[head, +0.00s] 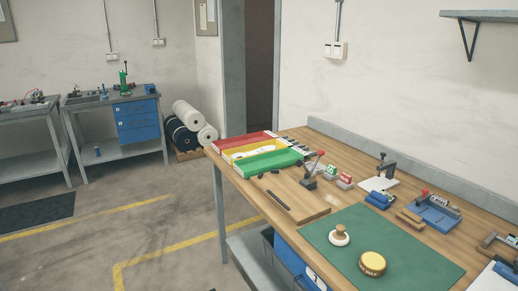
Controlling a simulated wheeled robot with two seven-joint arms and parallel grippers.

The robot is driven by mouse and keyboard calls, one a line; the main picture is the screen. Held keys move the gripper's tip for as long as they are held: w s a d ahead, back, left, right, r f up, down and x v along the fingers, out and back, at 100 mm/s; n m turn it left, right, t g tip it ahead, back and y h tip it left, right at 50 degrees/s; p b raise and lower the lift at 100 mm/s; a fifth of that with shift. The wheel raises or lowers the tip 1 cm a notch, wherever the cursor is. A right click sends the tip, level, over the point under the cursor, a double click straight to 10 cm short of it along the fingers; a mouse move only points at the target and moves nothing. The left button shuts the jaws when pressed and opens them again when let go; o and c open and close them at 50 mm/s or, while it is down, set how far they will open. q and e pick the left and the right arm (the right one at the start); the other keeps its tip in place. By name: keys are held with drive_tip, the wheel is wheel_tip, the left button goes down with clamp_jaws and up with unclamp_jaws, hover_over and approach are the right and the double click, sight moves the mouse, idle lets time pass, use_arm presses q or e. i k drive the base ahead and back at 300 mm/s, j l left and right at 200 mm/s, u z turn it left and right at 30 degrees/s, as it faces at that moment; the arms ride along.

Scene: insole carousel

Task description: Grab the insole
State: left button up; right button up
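A pale, flat, elongated piece that looks like the insole (256,152) lies in the yellow compartment of a tray at the far left end of the workbench. The tray has a red section (240,141) behind and a green section (267,164) in front. The piece is small in the view, so its exact outline is hard to tell. Neither of my grippers is in view.
The wooden workbench (318,210) carries a green mat (412,250) with a wooden-knobbed white tool (339,238) and a round yellow tin (373,263). A red-knobbed lever tool (311,182) stands near the tray. Clamps and blocks line the right. The floor at left is open.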

sight(235, 156)
drive_tip(key=i+j+z, duration=0.1)
drive_tip(key=i, duration=0.15)
drive_tip(key=i+j+z, duration=0.1)
drive_tip(key=z, duration=0.3)
drive_tip(key=j+z, duration=0.25)
drive_tip(key=z, duration=0.15)
drive_tip(key=i+j+z, duration=0.1)
drive_tip(key=z, duration=0.3)
drive_tip(key=j+z, duration=0.25)
drive_tip(key=j, duration=0.45)
drive_tip(key=j+z, duration=0.2)
drive_tip(key=j, duration=0.45)
drive_tip(key=k+j+z, duration=0.1)
drive_tip(key=j+z, duration=0.15)
drive_tip(key=j, duration=0.95)
drive_tip(key=k+j, duration=0.15)
drive_tip(key=j, duration=0.85)
drive_tip(key=k+j, duration=0.15)
drive_tip(key=j, duration=0.4)
